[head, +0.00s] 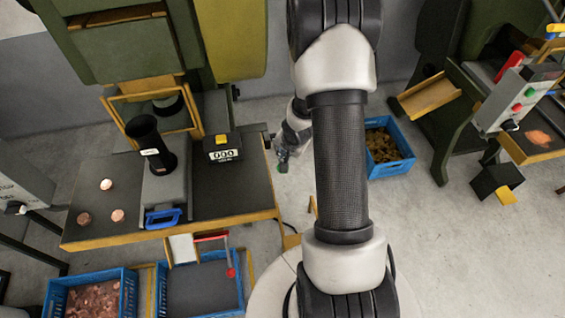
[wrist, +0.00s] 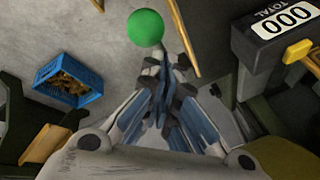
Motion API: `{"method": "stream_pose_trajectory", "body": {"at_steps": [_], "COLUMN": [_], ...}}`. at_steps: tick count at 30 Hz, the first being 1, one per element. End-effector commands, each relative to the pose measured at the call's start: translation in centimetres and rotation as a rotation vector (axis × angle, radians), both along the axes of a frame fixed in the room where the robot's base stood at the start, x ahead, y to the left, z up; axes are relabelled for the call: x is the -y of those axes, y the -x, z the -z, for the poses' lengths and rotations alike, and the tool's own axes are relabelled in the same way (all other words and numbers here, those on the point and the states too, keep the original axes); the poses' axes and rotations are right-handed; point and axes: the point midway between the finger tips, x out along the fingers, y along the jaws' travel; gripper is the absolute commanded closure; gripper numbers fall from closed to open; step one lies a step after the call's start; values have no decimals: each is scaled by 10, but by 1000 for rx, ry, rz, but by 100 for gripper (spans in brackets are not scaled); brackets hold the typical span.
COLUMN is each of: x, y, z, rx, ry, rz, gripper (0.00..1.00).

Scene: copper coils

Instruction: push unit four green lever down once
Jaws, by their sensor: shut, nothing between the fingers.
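The green ball knob of the lever (wrist: 145,27) shows just beyond my fingertips in the wrist view. In the head view, a small patch of green (head: 283,168) shows at the tip of my gripper (head: 284,154), beside the right edge of the machine table. My gripper, also in the wrist view (wrist: 164,62), is shut and empty, its fingertips close to the knob. I cannot tell whether they touch it. The lever's shaft is not clearly visible, and no unit number is readable.
A counter reading 000 (head: 220,156) with a yellow button stands on the machine table (head: 90,236). More blue crates (head: 60,292) stand in front of the table.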

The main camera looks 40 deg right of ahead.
Motion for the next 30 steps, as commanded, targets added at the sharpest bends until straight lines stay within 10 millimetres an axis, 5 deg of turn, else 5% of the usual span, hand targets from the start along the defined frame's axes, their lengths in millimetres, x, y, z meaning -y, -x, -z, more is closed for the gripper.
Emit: {"method": "stream_pose_trajectory", "body": {"at_steps": [30], "x": [-2], "y": [4], "z": [11], "rx": [0], "ry": [0], "rz": [0], "gripper": [100]}}
